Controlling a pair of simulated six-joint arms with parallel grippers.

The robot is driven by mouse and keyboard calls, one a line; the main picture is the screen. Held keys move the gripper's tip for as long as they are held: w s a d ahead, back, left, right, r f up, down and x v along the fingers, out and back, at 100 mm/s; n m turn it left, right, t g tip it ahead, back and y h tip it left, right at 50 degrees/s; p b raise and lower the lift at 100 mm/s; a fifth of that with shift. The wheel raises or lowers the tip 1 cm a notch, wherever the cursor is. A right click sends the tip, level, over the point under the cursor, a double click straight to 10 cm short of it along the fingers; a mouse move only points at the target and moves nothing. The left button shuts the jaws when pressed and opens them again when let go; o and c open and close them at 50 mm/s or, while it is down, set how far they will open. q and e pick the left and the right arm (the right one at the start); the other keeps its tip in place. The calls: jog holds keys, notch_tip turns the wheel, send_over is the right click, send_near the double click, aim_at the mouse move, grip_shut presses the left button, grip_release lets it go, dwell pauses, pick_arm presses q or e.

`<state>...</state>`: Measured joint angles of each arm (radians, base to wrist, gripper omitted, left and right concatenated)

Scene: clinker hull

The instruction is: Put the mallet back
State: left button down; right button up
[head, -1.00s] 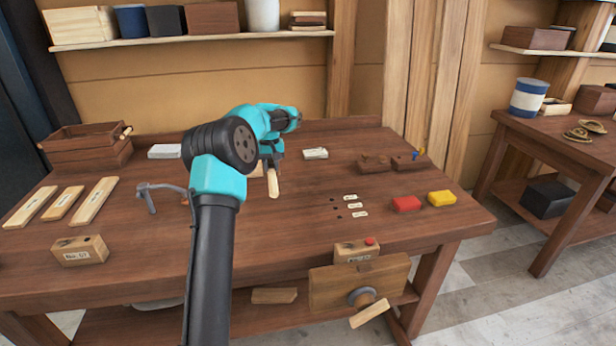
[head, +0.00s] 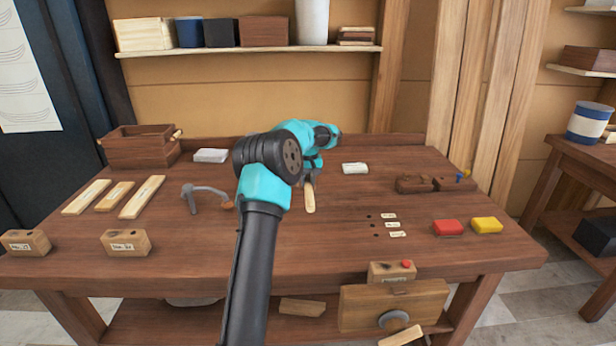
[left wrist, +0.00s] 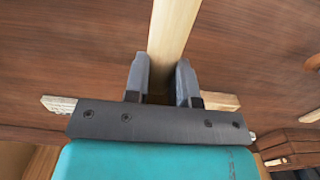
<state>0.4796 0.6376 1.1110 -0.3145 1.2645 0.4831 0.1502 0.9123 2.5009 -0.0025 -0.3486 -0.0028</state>
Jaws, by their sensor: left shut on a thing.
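My left gripper (head: 310,180) is over the middle of the bench. It is shut on a pale wooden handle (head: 310,199), which I take to be the mallet's. The handle points toward the front of the bench. In the left wrist view the handle (left wrist: 173,35) runs up and away from between the two fingers (left wrist: 162,85). The mallet's head is not clearly visible; the arm and gripper hide that end. I cannot tell whether the mallet touches the bench. My right gripper is not in view.
Pale blocks (head: 355,168) (head: 210,155) lie toward the back. A curved grey tool (head: 205,193) and pale slats (head: 115,195) lie left, near an open wooden box (head: 140,150). Labelled holes (head: 375,225), red (head: 447,228) and yellow (head: 487,225) blocks are right. The front middle is clear.

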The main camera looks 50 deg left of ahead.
pick_arm(q)
jog(key=shift+f, duration=2.65)
jog(key=shift+f, duration=0.5)
jog(key=c, duration=0.9)
grip_release()
jog(key=shift+o, duration=0.2)
jog(key=shift+r, duration=4)
